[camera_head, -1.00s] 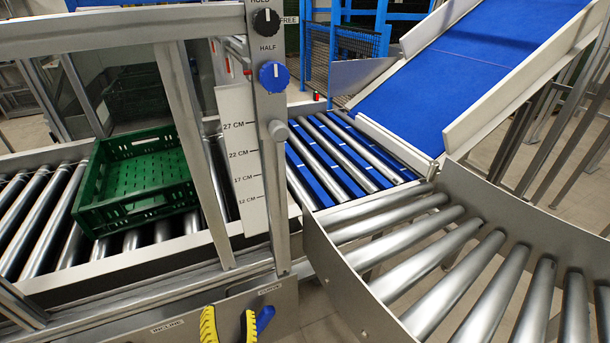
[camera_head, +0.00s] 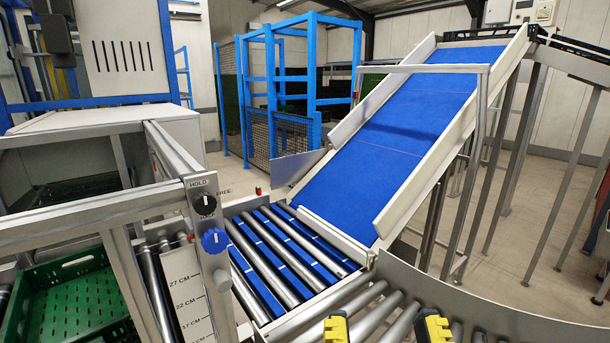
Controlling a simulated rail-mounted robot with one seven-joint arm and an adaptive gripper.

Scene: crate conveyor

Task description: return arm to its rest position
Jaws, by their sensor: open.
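My gripper (camera_head: 385,329) shows at the bottom edge, right of centre. Only its two yellow-and-black fingertips are visible; they are well apart, with nothing held between them. They appear in front of the curved roller section (camera_head: 368,316). The rest of my arm is out of view.
A green crate (camera_head: 72,266) lies at the lower left behind a metal frame (camera_head: 75,226) carrying a black knob (camera_head: 204,204) and a blue knob (camera_head: 215,241). Blue-banded rollers (camera_head: 285,250) lead to a sloping blue belt (camera_head: 400,140). A blue fenced cage (camera_head: 280,90) stands behind.

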